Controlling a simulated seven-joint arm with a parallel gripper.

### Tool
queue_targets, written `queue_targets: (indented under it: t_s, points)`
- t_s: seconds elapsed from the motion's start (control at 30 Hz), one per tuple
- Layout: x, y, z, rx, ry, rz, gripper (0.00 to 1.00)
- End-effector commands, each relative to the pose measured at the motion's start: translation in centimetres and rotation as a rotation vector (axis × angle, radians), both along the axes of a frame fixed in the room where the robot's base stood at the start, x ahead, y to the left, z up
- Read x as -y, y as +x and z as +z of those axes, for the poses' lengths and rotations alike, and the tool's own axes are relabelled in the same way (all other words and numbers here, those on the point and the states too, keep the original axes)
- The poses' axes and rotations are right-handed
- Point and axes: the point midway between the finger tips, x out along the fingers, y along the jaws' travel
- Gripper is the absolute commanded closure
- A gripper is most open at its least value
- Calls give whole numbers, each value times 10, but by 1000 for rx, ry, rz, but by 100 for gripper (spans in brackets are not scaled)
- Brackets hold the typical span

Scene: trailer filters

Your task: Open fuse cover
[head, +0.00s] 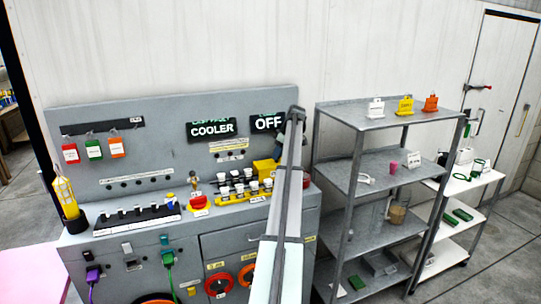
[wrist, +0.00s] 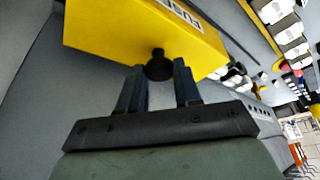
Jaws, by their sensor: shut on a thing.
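The fuse cover (wrist: 130,30) is a yellow box with black lettering, part of which reads "FUS", and it fills the top of the wrist view. A round black knob (wrist: 158,66) sticks out of its near face. My gripper (wrist: 160,72) has its two dark blue fingers on either side of this knob, shut on it. In the head view the yellow fuse cover (head: 265,168) sits on the console's ledge just left of my arm. My arm hides its right side and most of my gripper there.
A grey console (head: 190,245) carries rows of switches (head: 243,185), a red knob (head: 198,202) and a "COOLER OFF" sign (head: 211,129). A grey metal shelf (head: 368,188) stands right of my arm. A yellow lamp (head: 66,198) stands at the left end.

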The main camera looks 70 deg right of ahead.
Motion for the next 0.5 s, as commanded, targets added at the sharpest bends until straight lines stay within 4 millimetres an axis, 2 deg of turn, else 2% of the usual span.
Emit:
queue_targets:
  t_s: [0.37, 0.4, 0.5]
  points:
    - [5, -5, 1, -3, -7, -4, 100]
    - [6, -5, 1, -3, -8, -5, 65]
    - [6, -5, 1, -3, -8, -5, 55]
